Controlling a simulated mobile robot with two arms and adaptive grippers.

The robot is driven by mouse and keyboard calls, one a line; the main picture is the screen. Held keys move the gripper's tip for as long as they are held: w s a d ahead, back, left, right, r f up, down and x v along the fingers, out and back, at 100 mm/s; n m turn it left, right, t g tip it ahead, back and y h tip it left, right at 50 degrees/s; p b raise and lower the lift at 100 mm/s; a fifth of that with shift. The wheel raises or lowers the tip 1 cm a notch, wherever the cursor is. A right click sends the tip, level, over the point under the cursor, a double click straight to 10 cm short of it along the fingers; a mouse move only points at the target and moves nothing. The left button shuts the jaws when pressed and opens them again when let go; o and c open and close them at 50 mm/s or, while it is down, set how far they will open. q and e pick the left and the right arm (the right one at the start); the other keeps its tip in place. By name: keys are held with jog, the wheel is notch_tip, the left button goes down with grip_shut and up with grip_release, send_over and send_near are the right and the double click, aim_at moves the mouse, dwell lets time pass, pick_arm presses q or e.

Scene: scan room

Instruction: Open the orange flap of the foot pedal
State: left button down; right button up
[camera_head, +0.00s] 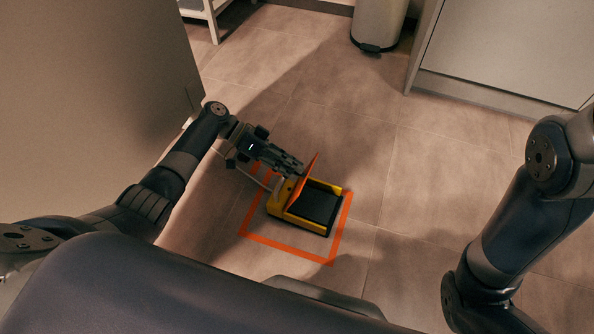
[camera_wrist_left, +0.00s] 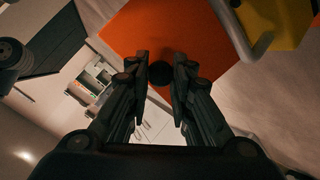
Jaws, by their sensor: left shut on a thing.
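The foot pedal (camera_head: 318,207) stands on the floor, with a yellow body and a black tread. Its orange flap (camera_head: 303,180) is raised and stands steeply tilted at the pedal's left side, leaving the black tread uncovered. My left gripper (camera_head: 298,168) is at the flap's left face. In the left wrist view, the orange flap (camera_wrist_left: 200,30) fills the upper middle. A dark round knob (camera_wrist_left: 160,74) sits between the fingers there, and the gripper is shut on it. Part of the yellow body (camera_wrist_left: 280,22) shows at the upper right. My right gripper is out of view; only its arm shows.
An orange tape outline (camera_head: 285,247) on the floor surrounds the pedal. A pale cable (camera_head: 250,178) runs near the pedal's left side. A bin (camera_head: 378,22) and a cabinet (camera_head: 505,50) stand at the back. The tiled floor (camera_head: 400,190) right of the pedal is clear.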

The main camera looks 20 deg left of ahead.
pick_arm(q)
jog(key=shift+a+f, duration=0.55)
jog(key=shift+a, duration=0.15)
jog(key=shift+s+f, duration=0.15)
dwell(0.6)
jog(key=c, duration=1.4)
grip_release()
jog(key=shift+o, duration=0.2)
jog(key=shift+f, duration=0.1)
jog(key=shift+r, duration=0.3)
jog(key=v, duration=1.2)
